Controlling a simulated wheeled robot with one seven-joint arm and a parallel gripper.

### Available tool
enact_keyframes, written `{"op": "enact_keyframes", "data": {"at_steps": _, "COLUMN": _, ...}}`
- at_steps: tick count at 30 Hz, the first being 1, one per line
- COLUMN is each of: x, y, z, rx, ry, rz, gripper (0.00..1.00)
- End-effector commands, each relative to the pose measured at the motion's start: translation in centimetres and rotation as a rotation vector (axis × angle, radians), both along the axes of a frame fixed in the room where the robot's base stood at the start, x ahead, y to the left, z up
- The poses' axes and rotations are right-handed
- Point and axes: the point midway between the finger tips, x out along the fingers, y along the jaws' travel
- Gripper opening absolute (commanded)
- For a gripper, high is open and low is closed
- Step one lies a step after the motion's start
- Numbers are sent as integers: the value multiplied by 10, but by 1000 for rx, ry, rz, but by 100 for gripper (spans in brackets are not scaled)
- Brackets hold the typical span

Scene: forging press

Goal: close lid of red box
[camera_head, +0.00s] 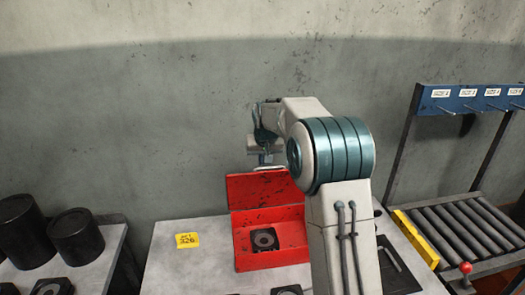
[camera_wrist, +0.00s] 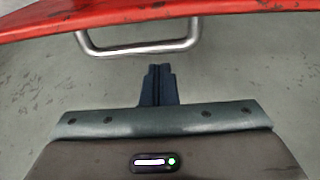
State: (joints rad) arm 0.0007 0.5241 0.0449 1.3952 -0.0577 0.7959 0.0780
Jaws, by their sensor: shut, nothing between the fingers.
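The red box (camera_head: 243,259) stands on the grey table, with its lid (camera_head: 259,190) raised at the back. A dark square part with a round ring (camera_head: 264,240) lies inside the box. In the wrist view the lid's red edge (camera_wrist: 240,8) runs across the top, with a metal handle (camera_wrist: 138,49) hanging below it. My gripper (camera_wrist: 157,70) is shut and empty, its fingertips just below the handle and apart from it in the picture. In the head view the wrist is above and behind the lid's top edge, and my arm hides the box's right end.
A yellow label (camera_head: 187,240) lies on the table (camera_head: 180,270) left of the box. Black cylinders (camera_head: 76,236) stand on a table at far left. A roller conveyor (camera_head: 465,232) and a blue hook rack (camera_head: 470,98) are at right. The wall is close behind.

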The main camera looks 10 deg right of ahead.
Motion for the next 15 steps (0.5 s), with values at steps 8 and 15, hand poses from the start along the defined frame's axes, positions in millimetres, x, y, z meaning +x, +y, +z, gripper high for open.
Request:
{"op": "enact_keyframes", "data": {"at_steps": 8, "x": -12, "y": 0, "z": -1, "rx": 0, "ry": 1, "rz": -1, "gripper": 0}}
{"op": "enact_keyframes", "data": {"at_steps": 15, "x": -12, "y": 0, "z": -2, "rx": 0, "ry": 0, "rz": -1, "gripper": 0}}
